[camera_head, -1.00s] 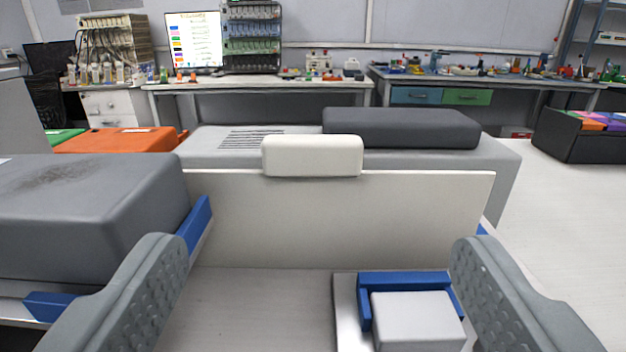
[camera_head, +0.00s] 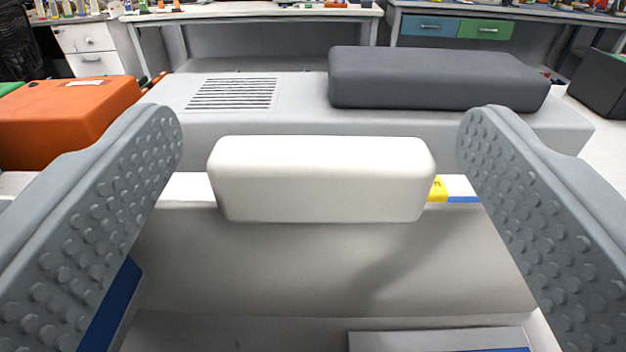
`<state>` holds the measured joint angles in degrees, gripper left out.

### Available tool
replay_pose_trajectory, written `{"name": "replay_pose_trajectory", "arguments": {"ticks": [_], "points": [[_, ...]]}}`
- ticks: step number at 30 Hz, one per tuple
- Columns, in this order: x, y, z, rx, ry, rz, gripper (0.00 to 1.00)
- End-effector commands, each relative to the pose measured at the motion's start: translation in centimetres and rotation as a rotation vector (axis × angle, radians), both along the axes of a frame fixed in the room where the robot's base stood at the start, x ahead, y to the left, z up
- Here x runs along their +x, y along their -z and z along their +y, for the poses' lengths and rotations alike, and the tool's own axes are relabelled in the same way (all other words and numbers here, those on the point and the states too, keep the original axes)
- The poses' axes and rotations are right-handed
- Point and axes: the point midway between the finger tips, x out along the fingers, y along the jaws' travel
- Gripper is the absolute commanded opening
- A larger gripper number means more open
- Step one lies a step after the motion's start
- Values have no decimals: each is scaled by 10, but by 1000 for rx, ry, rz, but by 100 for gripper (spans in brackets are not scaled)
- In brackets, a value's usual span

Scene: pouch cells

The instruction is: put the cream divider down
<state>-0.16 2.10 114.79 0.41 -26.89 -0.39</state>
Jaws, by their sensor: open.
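The cream divider (camera_head: 330,262) stands upright across the middle of the view, a wide pale panel with a thick rounded grip block (camera_head: 320,180) on its top edge. My gripper (camera_head: 320,125) is open, one dimpled finger on each side of the grip block. Clear gaps show between the block and both fingers, so neither touches it. The foot of the divider is near the bottom of the view, and I cannot tell how it is seated.
Behind the divider is a grey machine (camera_head: 300,125) with a slotted vent and a dark grey block (camera_head: 435,80) on top. An orange box (camera_head: 65,118) is at the left and a black bin (camera_head: 602,95) at the right. Blue edging (camera_head: 112,305) shows low at the left.

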Motion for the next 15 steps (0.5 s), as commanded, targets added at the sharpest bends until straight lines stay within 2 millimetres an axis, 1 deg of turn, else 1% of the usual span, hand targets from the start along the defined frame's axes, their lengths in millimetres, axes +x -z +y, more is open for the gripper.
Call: {"name": "replay_pose_trajectory", "arguments": {"ticks": [1,4,10,11,15], "points": [[6,1,0,0,0,1,80],[13,0,0,0,0,0,80],[13,0,0,0,0,0,80],[13,0,0,0,0,0,78],[13,0,0,0,0,0,51]]}}
